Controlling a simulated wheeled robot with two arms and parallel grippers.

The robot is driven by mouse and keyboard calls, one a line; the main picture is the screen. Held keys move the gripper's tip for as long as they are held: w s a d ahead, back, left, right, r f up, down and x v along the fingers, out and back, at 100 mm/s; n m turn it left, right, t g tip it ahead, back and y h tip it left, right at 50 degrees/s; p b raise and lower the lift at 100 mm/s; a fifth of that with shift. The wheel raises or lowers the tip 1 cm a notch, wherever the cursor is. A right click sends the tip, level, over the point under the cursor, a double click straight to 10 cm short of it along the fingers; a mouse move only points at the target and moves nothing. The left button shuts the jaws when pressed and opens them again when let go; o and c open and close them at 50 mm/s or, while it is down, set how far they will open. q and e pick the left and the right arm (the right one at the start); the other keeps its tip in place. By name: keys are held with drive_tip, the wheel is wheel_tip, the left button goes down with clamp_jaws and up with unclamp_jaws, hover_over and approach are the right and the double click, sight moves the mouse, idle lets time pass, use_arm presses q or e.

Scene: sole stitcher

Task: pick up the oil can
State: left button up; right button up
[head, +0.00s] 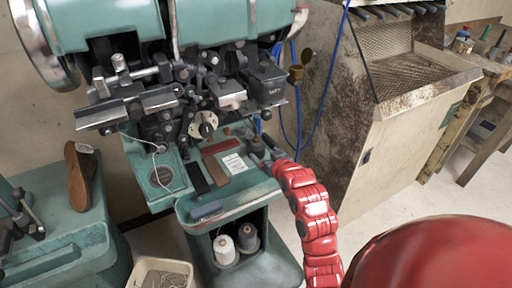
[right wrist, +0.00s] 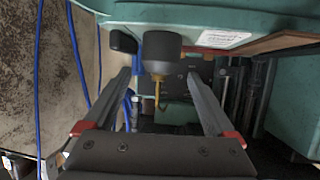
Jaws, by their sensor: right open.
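The oil can (right wrist: 163,57) is a dark grey cylinder with a thin brass spout, seen in the right wrist view just beyond and between my right fingertips. In the head view the oil can (head: 257,146) is a small dark shape at the right edge of the teal machine's shelf, partly hidden by the gripper. My right gripper (right wrist: 159,76) is open, with one finger to each side of the can and clear gaps. It also shows in the head view (head: 267,155), reaching in from the right. My left gripper is not in view.
The teal stitching machine (head: 115,25) stands behind the shelf, with a white label card (head: 234,163) on it. A brush (head: 207,212) lies at the shelf's front. Thread spools (head: 224,250) stand below. Blue cables (head: 325,85) hang near a worn cabinet (head: 385,140).

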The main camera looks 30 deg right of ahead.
sight(260, 149)
drive_tip(key=x, duration=0.7)
drive_tip(key=shift+w+p, duration=0.2)
drive_tip(key=shift+p, duration=0.2)
drive_tip(key=p+x, duration=0.1)
drive_tip(key=x, duration=0.3)
drive_tip(key=shift+f, duration=0.1)
drive_tip(key=shift+w+d+f, duration=0.1)
drive_tip(key=shift+w+f, duration=0.05)
drive_tip(key=shift+w, duration=0.35)
drive_tip(key=c, duration=0.9)
